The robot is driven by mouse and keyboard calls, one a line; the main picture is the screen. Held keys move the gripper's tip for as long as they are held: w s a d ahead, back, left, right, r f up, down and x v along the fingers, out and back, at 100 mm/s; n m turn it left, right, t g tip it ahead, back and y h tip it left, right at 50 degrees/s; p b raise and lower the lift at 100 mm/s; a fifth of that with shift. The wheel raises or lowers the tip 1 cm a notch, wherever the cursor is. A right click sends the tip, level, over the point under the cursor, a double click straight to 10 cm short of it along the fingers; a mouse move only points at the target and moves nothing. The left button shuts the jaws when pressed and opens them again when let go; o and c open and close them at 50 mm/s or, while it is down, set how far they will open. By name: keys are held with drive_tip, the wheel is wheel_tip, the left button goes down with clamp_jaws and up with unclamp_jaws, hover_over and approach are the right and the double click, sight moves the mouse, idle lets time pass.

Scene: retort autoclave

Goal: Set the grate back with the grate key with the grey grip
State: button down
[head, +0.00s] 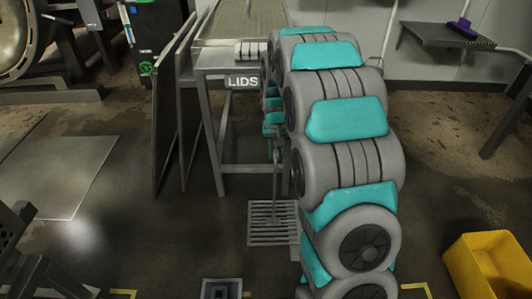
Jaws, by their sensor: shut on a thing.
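My gripper (274,138) is mostly hidden behind my own grey and teal arm in the head view. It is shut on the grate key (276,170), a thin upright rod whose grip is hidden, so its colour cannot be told. Below the rod is the slotted metal grate (268,237), level, with its right edge partly behind my arm. The rod's lower end meets the grate. I cannot tell whether the grate is raised or lies on the floor. A square metal frame with a dark middle (222,289), perhaps the drain opening, shows at the bottom edge, nearer than the grate.
A metal table marked LIDS (243,82) stands just behind the grate, with tall panels (172,110) leaning at its left. A yellow bin (470,262) is at the lower right. A wall shelf (425,38) holds a purple object (463,27). Floor at left is open around a flat plate (55,170).

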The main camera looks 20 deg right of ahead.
drive_tip(key=s+d, duration=0.3)
drive_tip(key=d, duration=0.7)
drive_tip(key=s+d, duration=0.3)
drive_tip(key=d, duration=0.7)
drive_tip(key=shift+s+d, duration=0.35)
drive_tip(key=shift+d, duration=0.05)
drive_tip(key=shift+f+b, duration=0.75)
drive_tip(key=shift+f, duration=1.25)
drive_tip(key=shift+f+b, duration=0.35)
drive_tip(key=shift+f, duration=0.8)
drive_tip(key=shift+n+y+p, duration=0.3)
drive_tip(key=shift+n+p, duration=0.1)
drive_tip(key=shift+n, duration=1.6)
